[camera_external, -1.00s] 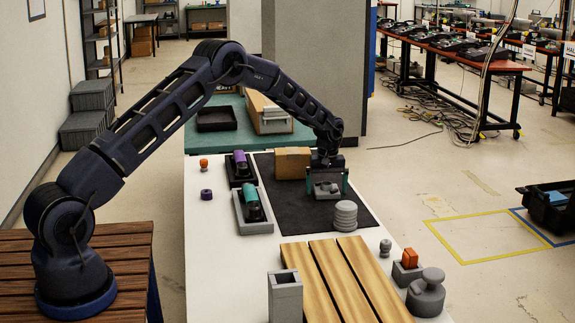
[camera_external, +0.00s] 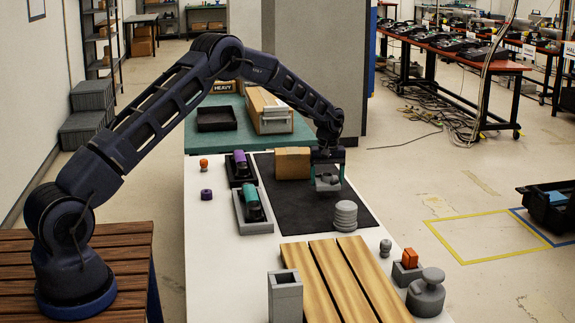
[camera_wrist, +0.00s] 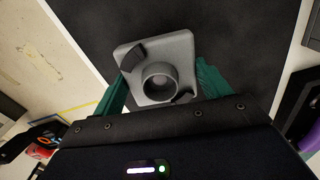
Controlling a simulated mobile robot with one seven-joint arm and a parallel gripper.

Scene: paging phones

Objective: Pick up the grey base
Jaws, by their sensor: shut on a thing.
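The grey base (camera_wrist: 180,48) is a rounded plate with a round raised socket and two dark pads, seen from above in the wrist view. My gripper (camera_external: 328,180) is shut on it, with a teal finger on each side. In the external view the grey base (camera_external: 327,184) hangs between the fingers above the black mat (camera_external: 290,207). The fingertips are partly hidden behind the base and the gripper body in the wrist view.
A cardboard box (camera_external: 292,163) stands just left of my gripper, and stacked grey discs (camera_external: 346,215) stand in front. Trays with a purple (camera_external: 240,163) and a teal cylinder (camera_external: 252,203) lie left. Wooden slats (camera_external: 335,280) lie nearer the camera.

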